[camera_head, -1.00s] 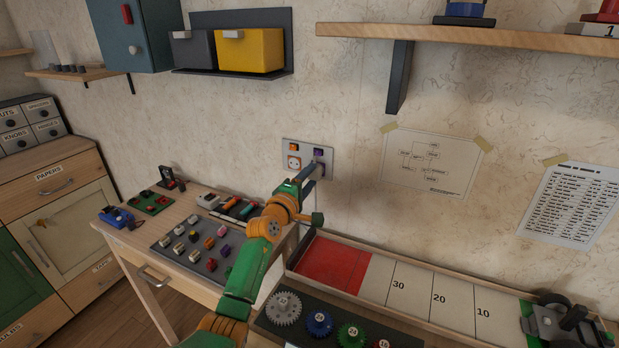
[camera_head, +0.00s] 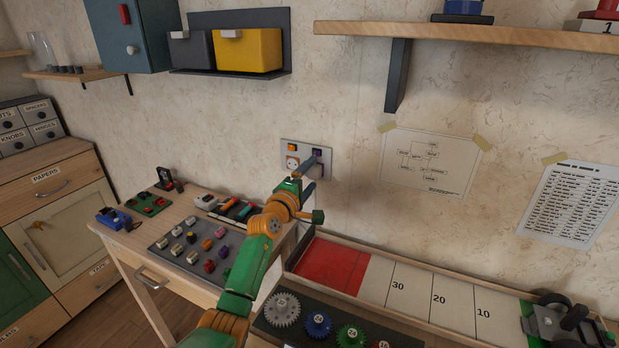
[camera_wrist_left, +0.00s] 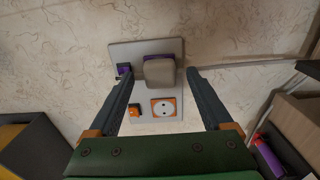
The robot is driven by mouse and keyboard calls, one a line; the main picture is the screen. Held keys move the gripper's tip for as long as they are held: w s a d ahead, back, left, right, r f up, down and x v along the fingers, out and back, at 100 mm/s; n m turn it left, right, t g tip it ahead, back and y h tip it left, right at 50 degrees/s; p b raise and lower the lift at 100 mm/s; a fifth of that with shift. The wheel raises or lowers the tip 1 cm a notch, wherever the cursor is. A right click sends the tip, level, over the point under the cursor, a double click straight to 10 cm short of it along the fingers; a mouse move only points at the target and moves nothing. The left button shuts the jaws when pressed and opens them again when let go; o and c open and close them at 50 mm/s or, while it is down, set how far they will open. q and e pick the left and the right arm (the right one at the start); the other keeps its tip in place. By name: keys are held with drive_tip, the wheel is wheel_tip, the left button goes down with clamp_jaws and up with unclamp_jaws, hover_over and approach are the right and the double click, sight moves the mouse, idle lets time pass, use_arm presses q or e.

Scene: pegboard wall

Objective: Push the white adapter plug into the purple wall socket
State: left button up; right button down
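The white adapter plug (camera_wrist_left: 159,72) shows in the left wrist view as a pale beige block over the purple wall socket (camera_wrist_left: 177,57). Only purple edges of the socket show around it. How deep the plug sits cannot be told. My left gripper (camera_wrist_left: 160,73) is open, one finger on each side of the plug, with gaps between. In the head view, my left gripper (camera_head: 309,172) is in front of the wall plate (camera_head: 329,158). Its fingers mostly hide the plug and purple socket there. My right gripper is not in view.
The plate also holds an orange socket (camera_head: 292,163), an orange switch (camera_head: 292,147) and a purple switch (camera_head: 317,153). A grey mat (camera_head: 181,258) with several small coloured pieces lies on the desk at left. A shelf bracket (camera_head: 397,77) juts out above right.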

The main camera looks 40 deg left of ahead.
use_arm(q)
drive_tip(key=v, duration=0.7)
idle(0.5)
